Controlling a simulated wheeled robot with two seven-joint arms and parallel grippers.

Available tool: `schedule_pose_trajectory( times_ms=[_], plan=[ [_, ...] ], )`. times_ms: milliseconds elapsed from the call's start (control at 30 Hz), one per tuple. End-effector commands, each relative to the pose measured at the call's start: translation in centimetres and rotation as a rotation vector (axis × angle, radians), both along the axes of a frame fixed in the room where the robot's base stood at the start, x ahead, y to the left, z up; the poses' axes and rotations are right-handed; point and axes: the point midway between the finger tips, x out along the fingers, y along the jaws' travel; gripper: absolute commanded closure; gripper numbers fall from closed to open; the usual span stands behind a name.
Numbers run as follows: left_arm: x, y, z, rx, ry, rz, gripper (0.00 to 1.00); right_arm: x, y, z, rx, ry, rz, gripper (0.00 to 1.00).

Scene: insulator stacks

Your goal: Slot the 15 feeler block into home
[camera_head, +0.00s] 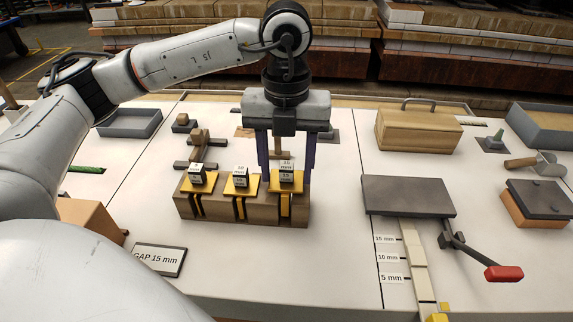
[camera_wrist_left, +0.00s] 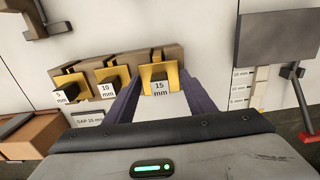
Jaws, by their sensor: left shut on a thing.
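The 15 feeler block (camera_head: 287,174) has a dark knob with white "15 mm" labels and a yellow plate. It sits in the right-hand slot of the wooden holder (camera_head: 262,217). My left gripper (camera_head: 286,178) reaches down from above, with its purple fingers on both sides of this block, shut on it. In the left wrist view the block's knob and label (camera_wrist_left: 160,87) show between the two fingers. The 10 mm block (camera_head: 241,183) and the 5 mm block (camera_head: 198,182) stand in the other two slots. My right gripper is in neither view.
A "GAP 15 mm" sign (camera_head: 158,259) lies front left of the holder. To the right are a grey plate (camera_head: 408,196), a stepped gauge marked 15, 10 and 5 mm (camera_head: 415,257) and a red-handled lever (camera_head: 503,273). A wooden box (camera_head: 418,131) stands behind.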

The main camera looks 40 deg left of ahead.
Motion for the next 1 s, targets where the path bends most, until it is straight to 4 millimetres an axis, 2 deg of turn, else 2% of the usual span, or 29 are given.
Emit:
schedule_pose_trajectory(
  times_ms=[667,700,800,833,1000],
  plan=[
    [0.0,0.0,-1.8,-0.001,-0.001,-0.001,0.66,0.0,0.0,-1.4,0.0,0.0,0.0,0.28],
    [0.0,0.0,-1.8,-0.001,-0.001,-0.001,0.49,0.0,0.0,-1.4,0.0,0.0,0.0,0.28],
    [0.0,0.0,-1.7,-0.001,-0.001,-0.001,0.32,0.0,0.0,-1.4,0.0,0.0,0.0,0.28],
    [0.0,0.0,-1.7,-0.001,-0.001,-0.001,0.28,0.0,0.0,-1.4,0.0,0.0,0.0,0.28],
    [0.0,0.0,-1.7,0.0,0.0,0.0,0.28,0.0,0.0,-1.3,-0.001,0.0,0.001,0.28]
  ],
)
